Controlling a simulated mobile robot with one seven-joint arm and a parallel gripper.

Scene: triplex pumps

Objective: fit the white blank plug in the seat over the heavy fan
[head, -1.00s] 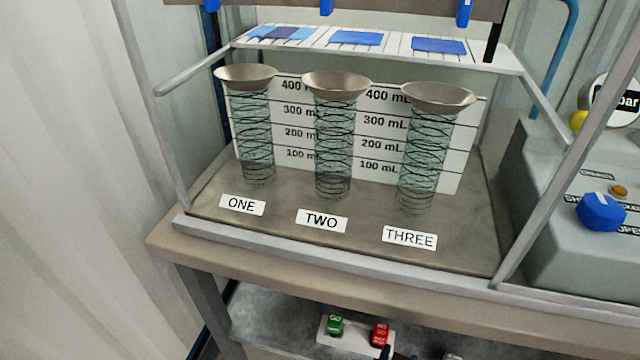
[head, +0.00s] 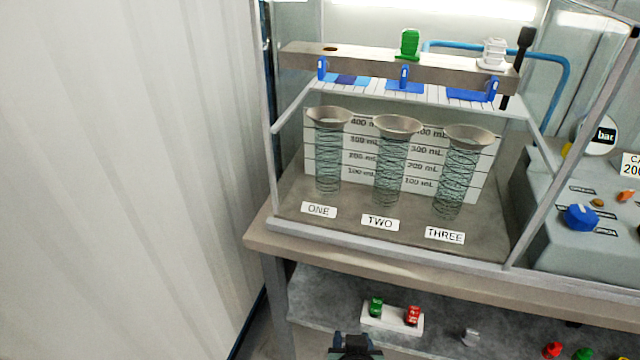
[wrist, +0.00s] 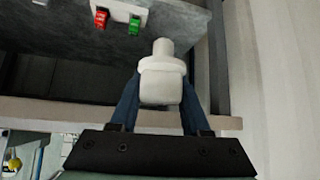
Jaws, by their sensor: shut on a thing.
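My gripper (wrist: 158,103) is shut on a white plug (wrist: 162,82), held between its two dark blue fingers in the wrist view. In the head view my gripper (head: 355,345) shows at the bottom edge; the plug is not clear there. The grey bar (head: 370,62) at the top has an open round seat (head: 330,49) at its left end. A green plug (head: 410,44) stands upright in the middle, and a white one (head: 493,54) at the right. Under the bar lie blue fan patches: left (head: 347,80), with a darker middle band, middle (head: 405,86) and right (head: 467,94).
Three funnel-topped cylinders (head: 390,170) labelled ONE, TWO, THREE stand inside the framed case. A grey console (head: 580,230) is at right.

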